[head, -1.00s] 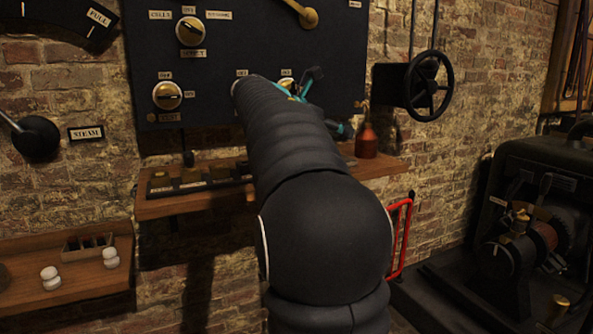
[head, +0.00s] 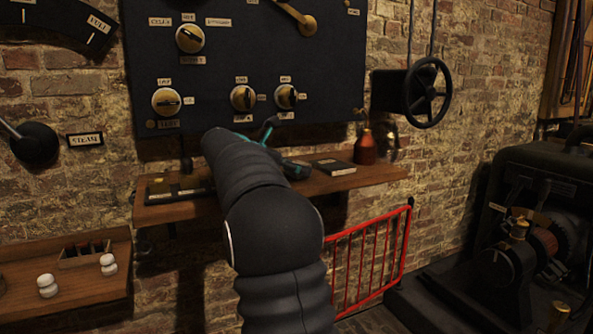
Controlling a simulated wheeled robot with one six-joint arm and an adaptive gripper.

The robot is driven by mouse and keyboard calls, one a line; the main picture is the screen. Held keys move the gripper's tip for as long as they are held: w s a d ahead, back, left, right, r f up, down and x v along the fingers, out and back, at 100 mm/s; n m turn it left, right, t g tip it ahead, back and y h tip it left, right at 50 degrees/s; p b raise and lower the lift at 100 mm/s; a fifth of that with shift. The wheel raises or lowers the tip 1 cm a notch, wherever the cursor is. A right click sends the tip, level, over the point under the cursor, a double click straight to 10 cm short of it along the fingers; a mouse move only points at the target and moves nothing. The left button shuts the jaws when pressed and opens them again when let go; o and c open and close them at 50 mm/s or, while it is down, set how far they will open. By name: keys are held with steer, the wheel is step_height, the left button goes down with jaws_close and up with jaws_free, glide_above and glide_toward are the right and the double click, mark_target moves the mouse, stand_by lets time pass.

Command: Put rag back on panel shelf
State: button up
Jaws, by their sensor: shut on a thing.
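The panel shelf (head: 370,178) is a wooden ledge on the brick wall under the dark control panel (head: 340,60). My gripper (head: 285,160), dark with teal parts, is over the middle of the shelf, just below the panel's lower edge. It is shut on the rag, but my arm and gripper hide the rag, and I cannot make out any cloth. I cannot tell whether the rag touches the shelf.
A handwheel (head: 427,92) juts from the wall. A red gate (head: 370,260) stands below; machinery (head: 530,240) is at right.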

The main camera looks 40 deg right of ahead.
steer(key=shift+f, duration=0.25)
steer(key=shift+f, duration=0.25)
steer(key=o, duration=1)
steer(key=shift+o, duration=0.2)
steer(key=shift+f+b, duration=0.2)
steer(key=shift+b, duration=0.75)
steer(key=v, duration=0.4)
steer(key=p+v, duration=0.1)
steer(key=v, duration=0.4)
steer(key=p+v, duration=0.1)
steer(key=v, duration=0.4)
steer(key=shift+s+d+r, duration=0.1)
steer(key=shift+s+r, duration=0.05)
steer(key=shift+r, duration=0.15)
steer(key=s+a+f+m+t+y, duration=0.2)
steer(key=s+a+f+m+y, duration=0.2)
steer(key=s+a+f, duration=0.4)
steer(key=s+a+f+m+t+y, duration=0.2)
steer(key=s+a+f+m+y, duration=0.3)
steer(key=s, duration=0.7)
steer(key=s+a+f+m+t+y, duration=0.3)
steer(key=s+a+f+m+y, duration=0.1)
steer(key=s+a+f+m, duration=0.4)
step_height(320, 180, down, 3)
steer(key=s+a, duration=0.2)
steer(key=s, duration=0.1)
steer(key=shift+a+r, duration=0.2)
steer(key=shift+a, duration=0.15)
